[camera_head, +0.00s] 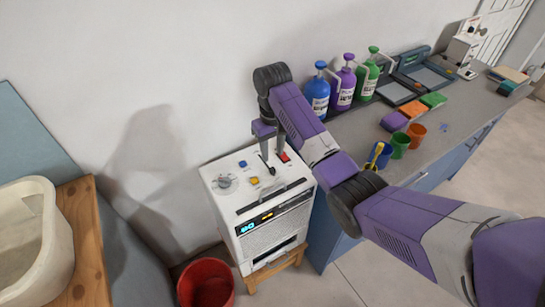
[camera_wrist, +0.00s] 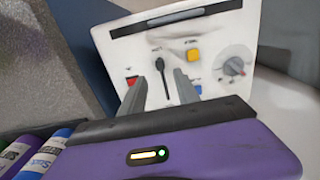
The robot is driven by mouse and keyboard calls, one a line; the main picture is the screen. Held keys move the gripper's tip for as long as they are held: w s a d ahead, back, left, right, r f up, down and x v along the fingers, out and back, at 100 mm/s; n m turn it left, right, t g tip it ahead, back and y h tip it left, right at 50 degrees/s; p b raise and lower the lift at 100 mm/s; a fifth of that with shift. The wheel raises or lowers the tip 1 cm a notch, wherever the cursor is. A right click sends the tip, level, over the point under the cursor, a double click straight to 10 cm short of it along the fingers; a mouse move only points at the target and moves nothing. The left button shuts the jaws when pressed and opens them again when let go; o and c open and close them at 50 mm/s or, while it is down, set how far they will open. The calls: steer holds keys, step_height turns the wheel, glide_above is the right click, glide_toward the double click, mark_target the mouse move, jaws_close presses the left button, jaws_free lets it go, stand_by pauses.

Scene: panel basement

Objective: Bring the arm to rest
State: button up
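My arm is purple and white and reaches over the white machine (camera_head: 262,222) beside the bench. My gripper (camera_head: 271,153) points down above the machine's top panel. In the wrist view my gripper (camera_wrist: 160,78) has its two grey fingers apart, with nothing held between them. A black lever (camera_wrist: 160,65) on the panel shows in the gap between the fingers; whether they touch it I cannot tell. A red switch (camera_wrist: 131,80), a yellow button (camera_wrist: 193,55) and a grey dial (camera_wrist: 234,66) lie around it.
The grey bench (camera_head: 460,112) at right holds blue (camera_head: 317,92), purple (camera_head: 345,84) and green (camera_head: 368,77) bottles, cups and trays. A red bin (camera_head: 207,285) stands on the floor by the machine. A white basin (camera_head: 50,245) is at left. The floor at lower middle is clear.

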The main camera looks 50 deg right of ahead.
stand_by(0.6)
steer(key=w+d+r+t+h, duration=0.1)
steer(key=w+d+r+t, duration=0.2)
steer(key=w, duration=0.5)
steer(key=w+a+r+t+h, duration=0.1)
steer(key=w+a+t, duration=0.2)
steer(key=a+t, duration=0.35)
steer(key=s+a+r+t+h, duration=0.1)
steer(key=s+a+t, duration=0.2)
steer(key=s+a, duration=0.5)
steer(key=s+a+r+t, duration=0.1)
steer(key=s+a+t, duration=0.35)
steer(key=s, duration=0.65)
steer(key=s+a+r+n+g+y, duration=0.1)
steer(key=s+a, duration=0.3)
steer(key=s, duration=1)
steer(key=s+a+r+n+g+y, duration=0.1)
steer(key=s+a, duration=0.3)
steer(key=s, duration=1.1)
steer(key=shift+r+n+y+b, duration=0.4)
steer(key=shift+r+n+y, duration=0.1)
steer(key=shift+n, duration=0.1)
steer(key=shift+s+a, duration=0.1)
